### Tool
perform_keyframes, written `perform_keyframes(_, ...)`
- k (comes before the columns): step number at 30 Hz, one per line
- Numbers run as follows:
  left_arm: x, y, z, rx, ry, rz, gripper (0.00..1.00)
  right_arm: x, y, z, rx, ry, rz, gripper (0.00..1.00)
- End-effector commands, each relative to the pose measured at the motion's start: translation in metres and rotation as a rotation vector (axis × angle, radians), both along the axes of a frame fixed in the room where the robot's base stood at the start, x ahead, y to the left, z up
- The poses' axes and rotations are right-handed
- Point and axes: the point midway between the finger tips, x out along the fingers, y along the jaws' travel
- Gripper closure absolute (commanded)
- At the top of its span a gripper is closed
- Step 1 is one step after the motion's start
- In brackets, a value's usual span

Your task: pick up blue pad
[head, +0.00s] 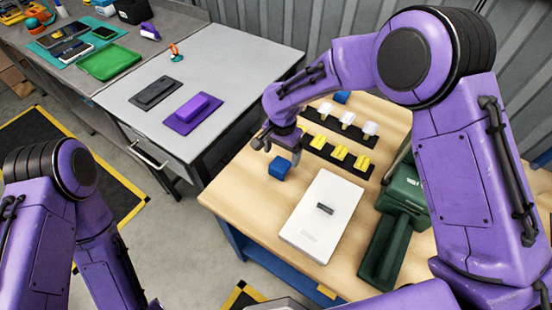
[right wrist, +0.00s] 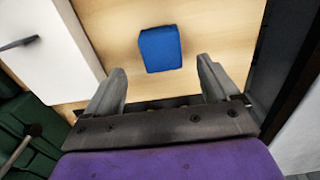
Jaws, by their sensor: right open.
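A small blue pad (head: 280,168) lies on the wooden table, near its left edge. It also shows in the right wrist view (right wrist: 160,49), ahead of the fingertips and roughly centred between them. My right gripper (head: 273,142) is just above and behind the pad in the head view. In the right wrist view the right gripper (right wrist: 162,70) is open, with nothing between its fingers. The pad looks apart from both fingers. Another blue piece (head: 341,97) sits at the far side of the table. My left arm shows at the lower left, its gripper out of frame.
A white box (head: 322,215) lies close to the pad, and a dark green case (head: 392,235) lies right of it. Dark racks with yellow pieces (head: 339,152) and white pieces (head: 347,117) stand behind. A grey table (head: 215,75) with a purple block (head: 193,112) is at left.

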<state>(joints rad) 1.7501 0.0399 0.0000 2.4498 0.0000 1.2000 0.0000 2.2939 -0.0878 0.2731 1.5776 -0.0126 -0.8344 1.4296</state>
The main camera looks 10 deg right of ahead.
Motion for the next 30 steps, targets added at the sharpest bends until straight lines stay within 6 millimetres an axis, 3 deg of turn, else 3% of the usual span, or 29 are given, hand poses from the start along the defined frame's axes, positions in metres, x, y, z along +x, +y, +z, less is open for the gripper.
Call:
perform_keyframes(10,0.0,0.0,0.021,0.0,0.0,0.0,1.0,0.017,0.006,-0.058,0.0,0.018,0.001,0.12)
perform_keyframes(18,0.001,0.0,0.021,0.0,0.0,0.0,1.0,0.019,0.006,-0.067,-0.001,0.019,0.004,0.12)
perform_keyframes(23,0.0,0.0,0.021,-0.001,0.001,0.0,1.0,0.019,0.006,-0.066,-0.001,0.019,0.004,0.59)
perform_keyframes(30,0.0,0.0,0.021,0.0,0.0,0.0,1.0,0.019,0.006,-0.066,-0.001,0.018,0.003,0.59)
